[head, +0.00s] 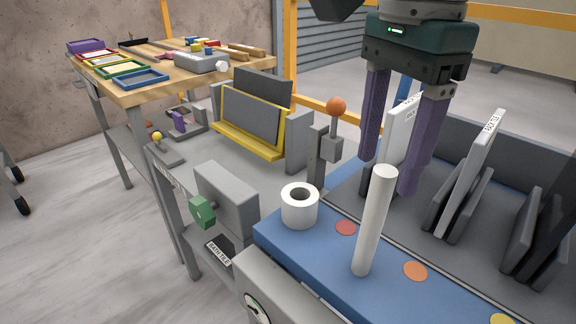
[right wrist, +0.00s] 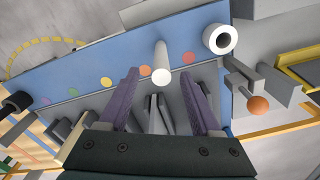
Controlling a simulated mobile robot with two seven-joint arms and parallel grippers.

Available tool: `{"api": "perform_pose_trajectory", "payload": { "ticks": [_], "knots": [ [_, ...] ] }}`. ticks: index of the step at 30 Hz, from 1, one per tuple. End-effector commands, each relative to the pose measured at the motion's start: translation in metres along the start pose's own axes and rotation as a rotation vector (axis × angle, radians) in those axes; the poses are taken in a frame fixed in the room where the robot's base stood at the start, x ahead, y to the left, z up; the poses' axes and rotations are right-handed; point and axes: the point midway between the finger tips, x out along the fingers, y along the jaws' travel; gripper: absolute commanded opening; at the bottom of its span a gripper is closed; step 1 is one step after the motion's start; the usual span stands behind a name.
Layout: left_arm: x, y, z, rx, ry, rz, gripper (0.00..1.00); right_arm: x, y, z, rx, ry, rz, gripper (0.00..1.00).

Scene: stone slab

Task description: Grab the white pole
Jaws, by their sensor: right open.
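The white pole (head: 374,222) stands upright, leaning slightly in the picture, on the blue surface (head: 316,262) between a red and an orange dot. In the right wrist view the white pole (right wrist: 161,66) shows nearly end-on, ahead of the fingertips and between their lines. My right gripper (head: 388,178) has purple fingers pointing down and spread apart, with nothing between them. In the head view its fingertips are above and behind the pole's top. The fingers also show in the right wrist view (right wrist: 160,76). They do not appear to touch the pole. My left gripper is not in view.
A white ring-shaped roll (head: 299,206) stands left of the pole. A lever with an orange ball (head: 336,106) rises behind it. Upright grey and white plates (head: 468,175) stand in a rack to the right. A wooden table (head: 150,92) with coloured trays is at the back left.

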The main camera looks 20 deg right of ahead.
Motion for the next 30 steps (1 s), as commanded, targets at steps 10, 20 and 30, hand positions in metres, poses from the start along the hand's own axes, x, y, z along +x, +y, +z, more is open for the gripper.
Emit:
{"api": "perform_pose_trajectory", "payload": {
  "ticks": [10,20,30],
  "knots": [
    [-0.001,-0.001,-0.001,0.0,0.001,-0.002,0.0,0.046,-0.002,-0.005,-0.001,-0.001,0.002,0.65],
    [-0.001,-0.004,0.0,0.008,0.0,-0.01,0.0,0.046,-0.002,-0.005,-0.001,0.0,0.001,0.54],
    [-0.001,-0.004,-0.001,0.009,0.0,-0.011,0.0,0.046,-0.002,-0.005,-0.001,-0.001,0.001,0.15]
  ]
}}
